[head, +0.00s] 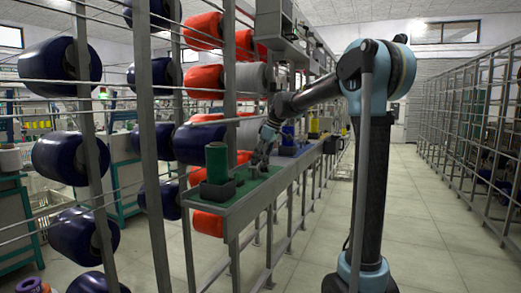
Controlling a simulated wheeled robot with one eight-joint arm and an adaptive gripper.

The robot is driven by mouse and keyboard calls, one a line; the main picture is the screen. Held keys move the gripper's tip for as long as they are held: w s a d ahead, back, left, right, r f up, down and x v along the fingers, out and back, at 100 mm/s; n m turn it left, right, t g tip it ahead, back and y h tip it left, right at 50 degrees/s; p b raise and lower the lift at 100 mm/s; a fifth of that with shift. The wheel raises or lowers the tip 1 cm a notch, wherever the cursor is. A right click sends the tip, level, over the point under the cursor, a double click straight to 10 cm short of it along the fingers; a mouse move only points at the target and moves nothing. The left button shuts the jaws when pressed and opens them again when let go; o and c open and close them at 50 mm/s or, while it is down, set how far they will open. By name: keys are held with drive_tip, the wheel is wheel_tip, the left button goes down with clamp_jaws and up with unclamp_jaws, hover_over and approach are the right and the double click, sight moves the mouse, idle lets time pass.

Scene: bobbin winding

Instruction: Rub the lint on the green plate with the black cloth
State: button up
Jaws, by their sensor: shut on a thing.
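The green plate (238,196) lies along the top of the grey shelf in the middle of the head view. My gripper (261,170) reaches down to the plate from above and is shut on a small dark thing, which looks like the black cloth. The cloth is too small and too mixed with the dark fingers to make out its outline. The fingertips are at or just above the plate's surface; I cannot tell if the cloth touches it. The lint is too small to see at this distance.
A dark holder (215,193) with a green cylinder (217,162) stands on the plate's near end, left of my gripper. Blue and yellow items (288,140) stand farther along the shelf. Racks of blue and red bobbins (60,60) are at left. The aisle floor (430,230) at right is clear.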

drive_tip(key=shift+d+r, duration=0.15)
drive_tip(key=shift+r, duration=2.4)
